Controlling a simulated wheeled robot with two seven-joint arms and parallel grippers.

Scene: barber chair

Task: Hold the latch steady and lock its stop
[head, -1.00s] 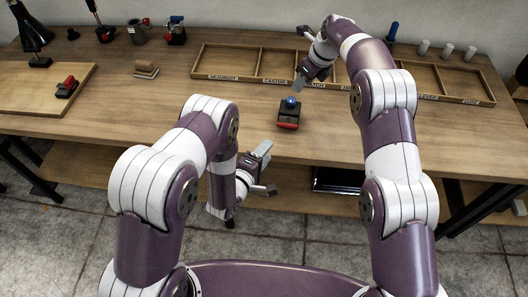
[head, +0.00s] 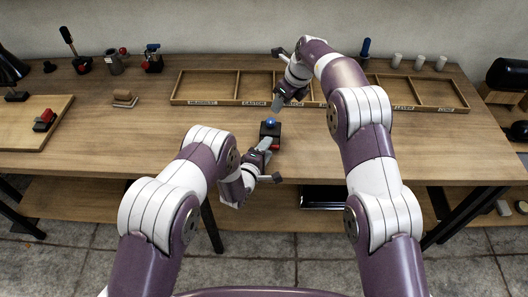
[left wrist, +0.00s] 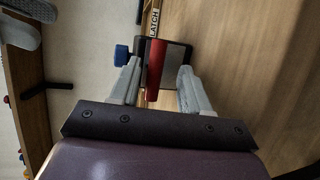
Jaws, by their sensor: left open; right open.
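The latch (head: 270,130) is a small dark block with a blue knob (head: 270,122) on top and a red part at its near side. It stands on the bench in front of the tray. My left gripper (head: 266,144) is open at its near side. In the left wrist view the open fingers (left wrist: 158,78) flank the latch's red bar (left wrist: 156,64), and the blue knob (left wrist: 122,55) shows by the left finger. Contact cannot be told. My right gripper (head: 278,103) is open, pointing down just behind the latch, apart from the knob.
A labelled wooden tray (head: 207,102) with several compartments lies behind the latch; its LATCH label (left wrist: 153,20) shows in the left wrist view. A wooden board (head: 30,135) with a red-topped block is at the left. Several clamps and knobs stand at the back left. Bench right of the latch is clear.

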